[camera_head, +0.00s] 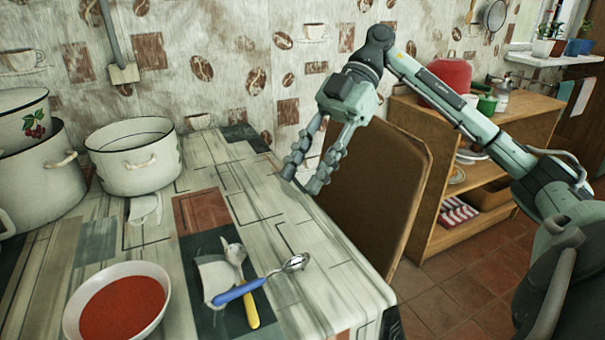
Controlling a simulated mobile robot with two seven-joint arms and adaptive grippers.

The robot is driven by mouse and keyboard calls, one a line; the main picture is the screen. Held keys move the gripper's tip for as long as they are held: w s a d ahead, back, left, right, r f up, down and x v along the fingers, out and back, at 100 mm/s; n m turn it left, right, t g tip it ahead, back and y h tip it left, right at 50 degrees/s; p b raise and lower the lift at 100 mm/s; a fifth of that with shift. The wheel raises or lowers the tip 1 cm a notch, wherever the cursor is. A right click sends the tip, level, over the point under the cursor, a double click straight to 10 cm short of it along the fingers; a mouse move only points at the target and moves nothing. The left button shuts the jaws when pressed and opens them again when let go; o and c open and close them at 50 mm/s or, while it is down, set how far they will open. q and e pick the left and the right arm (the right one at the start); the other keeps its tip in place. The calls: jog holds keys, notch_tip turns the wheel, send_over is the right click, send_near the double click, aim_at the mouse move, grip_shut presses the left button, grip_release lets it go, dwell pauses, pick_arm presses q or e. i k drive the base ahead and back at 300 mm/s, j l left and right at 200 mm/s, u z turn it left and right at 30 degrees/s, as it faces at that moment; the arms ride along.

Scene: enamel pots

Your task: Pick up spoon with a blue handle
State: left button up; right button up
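The spoon with a blue handle (240,291) lies on the patterned table (352,293). Its metal bowl points up and to the right, and its handle crosses over a second spoon with a yellow handle (251,311). My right gripper (302,184) hangs over the table's right edge, beyond the spoons and apart from them. Its two fingers are spread, with nothing between them. My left gripper is not in the picture.
A bowl of red soup (125,306) stands left of the spoons. White enamel pots (134,158) stand at the back left. A brown chair back (375,190) is against the table's right side. A wooden shelf (470,165) stands further right.

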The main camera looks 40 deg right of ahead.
aim_at(297, 263)
jog(key=k+l, duration=0.8)
